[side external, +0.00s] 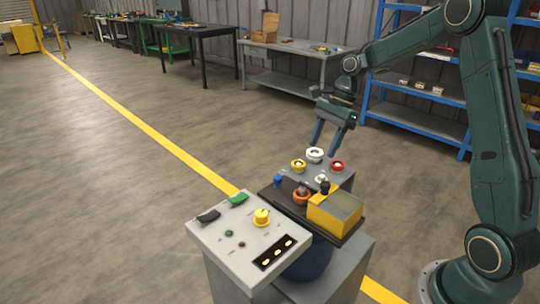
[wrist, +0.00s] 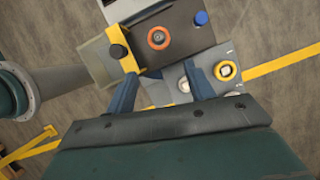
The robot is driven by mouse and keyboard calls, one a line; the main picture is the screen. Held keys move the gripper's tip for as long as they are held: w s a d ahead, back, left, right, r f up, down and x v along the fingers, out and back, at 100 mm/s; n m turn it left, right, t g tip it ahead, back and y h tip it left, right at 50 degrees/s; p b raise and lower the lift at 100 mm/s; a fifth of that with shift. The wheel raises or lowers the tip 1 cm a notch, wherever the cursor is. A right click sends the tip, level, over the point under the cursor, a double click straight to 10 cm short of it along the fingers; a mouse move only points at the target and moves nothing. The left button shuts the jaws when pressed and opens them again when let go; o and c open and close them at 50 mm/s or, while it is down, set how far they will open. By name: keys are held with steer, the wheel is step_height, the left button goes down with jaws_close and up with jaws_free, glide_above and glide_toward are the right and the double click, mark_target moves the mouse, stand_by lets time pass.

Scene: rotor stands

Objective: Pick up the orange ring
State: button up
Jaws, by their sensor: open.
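The orange ring (side external: 301,200) sits around a greyish hub on the dark plate (side external: 273,196), between a blue peg (side external: 278,181) and a yellow block (side external: 333,208). It also shows in the wrist view (wrist: 149,42), near the top middle, beyond my fingertips. My gripper (side external: 325,147) is open and empty, pointing down above the grey stand behind the plate. In the wrist view, my two fingers (wrist: 160,72) are apart, with the ring ahead of the gap between them and not between the fingers.
The grey stand carries a yellow ring (side external: 298,166), a white ring (side external: 314,155) and a red ring (side external: 337,167). A black knob (side external: 324,187) rises by the yellow block, close to the orange ring. A control panel (side external: 222,240) stands in front.

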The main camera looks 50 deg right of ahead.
glide_toward(302, 200)
steer(key=shift+w+d+f, duration=0.25)
steer(key=shift+w+f, duration=0.15)
steer(key=shift+f, duration=0.15)
steer(key=shift+w+d+f, duration=0.3)
steer(key=shift+w+f, duration=0.1)
steer(key=shift+f, duration=0.15)
steer(key=shift+f, duration=0.1)
steer(key=shift+x, duration=2.5)
steer(key=shift+a, duration=0.1)
steer(key=shift+c, duration=0.2)
steer(key=c, duration=0.8)
